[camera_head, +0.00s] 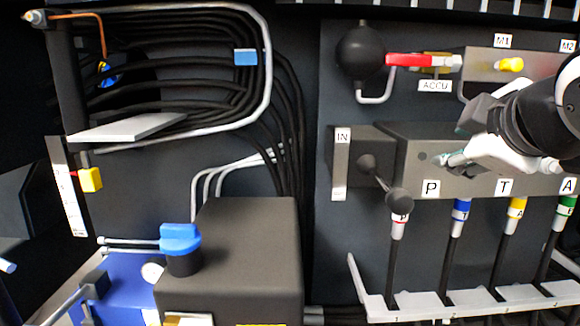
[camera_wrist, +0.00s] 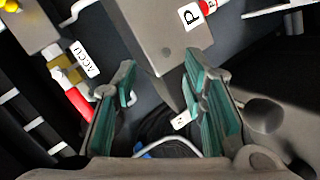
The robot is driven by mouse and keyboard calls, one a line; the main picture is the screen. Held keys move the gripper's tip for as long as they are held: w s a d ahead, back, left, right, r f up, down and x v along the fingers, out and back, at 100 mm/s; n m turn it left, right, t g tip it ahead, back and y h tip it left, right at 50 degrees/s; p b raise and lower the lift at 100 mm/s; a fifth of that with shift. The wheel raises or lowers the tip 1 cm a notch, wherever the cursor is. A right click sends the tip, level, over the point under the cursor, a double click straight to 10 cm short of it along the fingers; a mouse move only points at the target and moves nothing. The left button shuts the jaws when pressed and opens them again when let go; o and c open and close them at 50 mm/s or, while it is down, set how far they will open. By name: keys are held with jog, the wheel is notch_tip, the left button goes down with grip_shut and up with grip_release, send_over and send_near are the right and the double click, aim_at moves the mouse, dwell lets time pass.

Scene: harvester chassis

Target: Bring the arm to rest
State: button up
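My gripper (camera_head: 452,159) is at the right of the head view, in front of the dark valve block (camera_head: 400,145) above the P and T labels. My white and black arm reaches in from the right edge. In the wrist view my gripper (camera_wrist: 160,68) has its two teal-lined fingers spread apart with nothing between them. The dark block (camera_wrist: 165,35) shows beyond the fingers. I cannot tell from these frames whether the fingers touch it.
A red-handled valve (camera_head: 405,60) and a black ball-shaped accumulator (camera_head: 361,53) sit above the block. A lever with a round black knob (camera_head: 399,198) sticks out in front. Several hoses hang below.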

jog(key=s+a+f+m+g+y, duration=0.1)
jog(key=s+a+f+m+g, duration=0.2)
jog(key=s+f+m+g, duration=0.6)
jog(key=s+a+f+m+g+y, duration=0.1)
jog(key=s+a+f+m+g, duration=0.15)
jog(key=s+f, duration=1.2)
notch_tip(320, 180, up, 25)
jog(key=s+t+p, duration=0.2)
jog(key=p, duration=1.8)
jog(key=shift+f+t, duration=0.15)
jog(key=shift+t, duration=0.2)
